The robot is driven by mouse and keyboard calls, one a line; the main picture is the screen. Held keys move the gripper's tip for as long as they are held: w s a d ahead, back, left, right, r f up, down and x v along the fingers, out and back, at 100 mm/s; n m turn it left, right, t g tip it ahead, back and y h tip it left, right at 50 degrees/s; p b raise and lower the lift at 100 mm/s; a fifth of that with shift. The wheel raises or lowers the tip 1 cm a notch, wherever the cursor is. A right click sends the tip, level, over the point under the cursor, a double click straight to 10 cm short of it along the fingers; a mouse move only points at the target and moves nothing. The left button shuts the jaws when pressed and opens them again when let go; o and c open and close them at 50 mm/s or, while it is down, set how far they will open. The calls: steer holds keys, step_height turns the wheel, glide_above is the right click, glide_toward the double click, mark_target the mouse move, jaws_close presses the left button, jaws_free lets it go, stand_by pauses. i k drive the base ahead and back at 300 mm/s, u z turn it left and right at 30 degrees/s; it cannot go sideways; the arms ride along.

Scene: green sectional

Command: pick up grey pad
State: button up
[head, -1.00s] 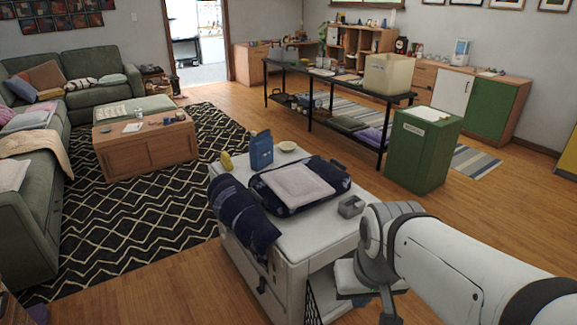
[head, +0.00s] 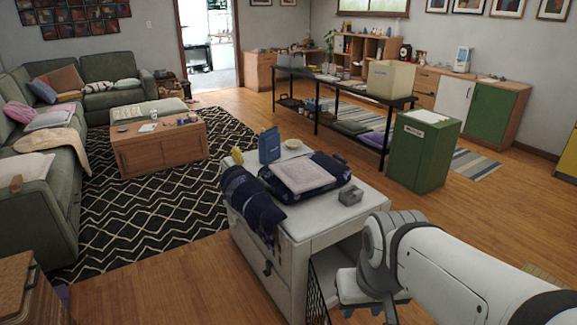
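A pale grey pad (head: 303,173) lies flat on top of a dark navy patterned bag or folded cloth (head: 330,178) on a white cabinet (head: 335,222). The pad's upper face is fully visible, and nothing covers it. My gripper (head: 358,290) is at the lower middle of the picture, at the end of my white arm, in front of the cabinet and below its top. It is apart from the pad. Its fingers are not clearly visible, so its opening cannot be told.
On the cabinet are a rolled navy cloth (head: 250,200), a blue carton (head: 269,146), a small bowl (head: 293,144), a yellow item (head: 237,156) and a grey holder (head: 350,195). A green bin (head: 422,155) stands behind right. Wicker furniture (head: 25,290) is front left. Floor left of the cabinet is open.

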mark_target(301, 174)
steer(key=u, duration=1.75)
steer(key=i, duration=2.35)
steer(key=z, duration=2.35)
steer(key=k, duration=0.1)
steer(key=z, duration=1)
steer(key=i, duration=0.9)
